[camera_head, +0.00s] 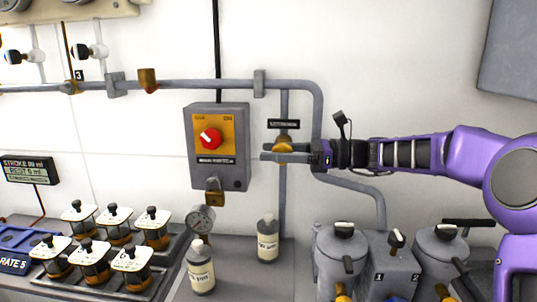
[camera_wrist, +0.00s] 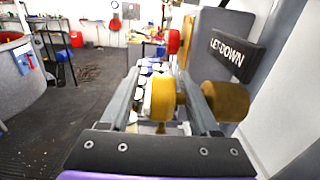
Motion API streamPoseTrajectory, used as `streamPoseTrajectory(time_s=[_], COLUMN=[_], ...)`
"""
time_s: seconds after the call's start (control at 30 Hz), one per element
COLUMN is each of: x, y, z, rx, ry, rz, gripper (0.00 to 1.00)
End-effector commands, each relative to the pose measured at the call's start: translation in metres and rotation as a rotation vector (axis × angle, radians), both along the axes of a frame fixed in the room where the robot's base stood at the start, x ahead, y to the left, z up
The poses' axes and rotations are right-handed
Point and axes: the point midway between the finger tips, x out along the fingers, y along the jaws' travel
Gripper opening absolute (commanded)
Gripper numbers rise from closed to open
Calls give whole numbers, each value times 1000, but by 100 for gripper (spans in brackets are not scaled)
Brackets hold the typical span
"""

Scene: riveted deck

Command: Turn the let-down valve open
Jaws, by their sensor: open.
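The let-down valve shows in the head view as a brass body (camera_head: 283,137) on the vertical pipe, under a small black label (camera_head: 283,124). In the wrist view the black LET-DOWN label (camera_wrist: 238,52) is readable at the right. My gripper (camera_head: 270,153) reaches in from the right at the valve's height. In the wrist view my open gripper (camera_wrist: 160,108) has a yellow knob (camera_wrist: 163,97) between its fingers. A brass round part (camera_wrist: 225,100) lies just outside the right finger. I cannot tell whether the fingers touch the knob.
A grey switch box (camera_head: 218,145) with a red knob hangs left of the valve. A gauge (camera_head: 201,220), two bottles (camera_head: 268,238) and several square-topped units stand below. Grey canisters (camera_head: 341,250) stand under my arm. A grey pipe (camera_head: 200,84) runs above.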

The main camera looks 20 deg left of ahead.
Motion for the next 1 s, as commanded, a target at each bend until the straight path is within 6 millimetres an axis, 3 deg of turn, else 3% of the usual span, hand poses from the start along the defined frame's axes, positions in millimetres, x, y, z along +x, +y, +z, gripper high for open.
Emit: streamPoseTrajectory(time_s=[0.17, 0.47, 0.8, 1.0], x=[-3, -3, -3, -3], y=[12, 14, 14, 13], z=[0, 0, 0, 0], rx=[0, 0, 0, -1], ry=[0, 0, 0, 0], rz=[-1, -1, -1, -1], gripper=[62, 61, 0, 0])
